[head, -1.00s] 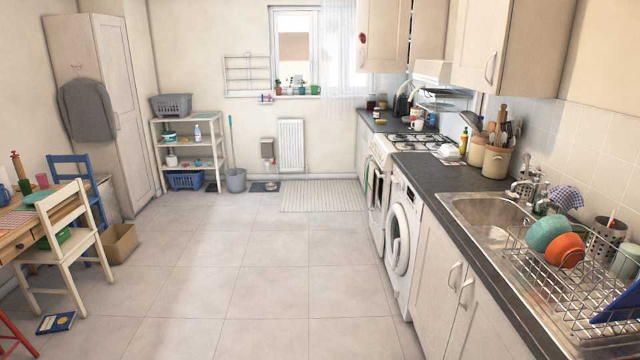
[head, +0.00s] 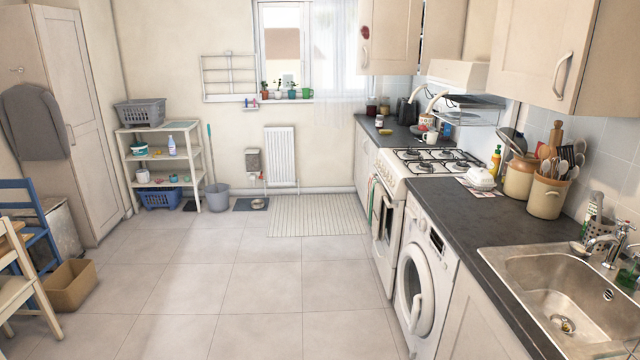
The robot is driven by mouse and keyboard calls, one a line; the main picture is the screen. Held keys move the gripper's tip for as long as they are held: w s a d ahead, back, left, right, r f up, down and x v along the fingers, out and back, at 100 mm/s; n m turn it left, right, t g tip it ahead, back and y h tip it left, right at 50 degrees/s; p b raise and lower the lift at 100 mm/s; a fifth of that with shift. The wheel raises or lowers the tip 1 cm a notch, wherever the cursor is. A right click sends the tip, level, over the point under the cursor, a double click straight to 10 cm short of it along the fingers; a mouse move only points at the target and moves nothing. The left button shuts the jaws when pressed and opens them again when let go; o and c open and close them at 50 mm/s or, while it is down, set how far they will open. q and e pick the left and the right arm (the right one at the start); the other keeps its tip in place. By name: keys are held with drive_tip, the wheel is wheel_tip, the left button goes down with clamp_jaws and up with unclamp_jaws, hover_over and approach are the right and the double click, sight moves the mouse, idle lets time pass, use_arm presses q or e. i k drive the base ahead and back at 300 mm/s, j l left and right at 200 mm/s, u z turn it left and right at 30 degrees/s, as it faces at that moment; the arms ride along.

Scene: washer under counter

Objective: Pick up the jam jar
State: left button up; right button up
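A small dark jar with a pale label (head: 379,121), which looks like the jam jar, stands upright on the far end of the dark counter (head: 400,138), past the stove. It is small in the view, so its label cannot be read. Two more jars, one dark (head: 371,107) and one lighter (head: 384,105), stand behind it near the window corner. Neither of my grippers shows in the head view.
The stove (head: 432,163), washing machine (head: 425,268) and sink (head: 560,290) line the right side. A yellow item (head: 386,131) lies near the jar. A cardboard box (head: 70,285) and chair stand at left. The tiled floor (head: 240,275) between is clear.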

sight(379, 121)
drive_tip(key=i, duration=3.3)
drive_tip(key=i+l+u, duration=0.15)
drive_tip(key=i, duration=1.5)
drive_tip(key=i+z, duration=0.1)
drive_tip(key=i, duration=0.45)
drive_tip(key=i+j+z, duration=0.1)
drive_tip(key=i, duration=0.45)
drive_tip(key=i+j+z, duration=0.1)
drive_tip(key=i, duration=0.45)
drive_tip(key=i+z, duration=0.3)
drive_tip(key=z, duration=0.15)
drive_tip(key=i+j+z, duration=0.2)
drive_tip(key=z, duration=0.25)
drive_tip(key=i+j+z, duration=0.6)
drive_tip(key=z, duration=0.25)
drive_tip(key=j, duration=0.05)
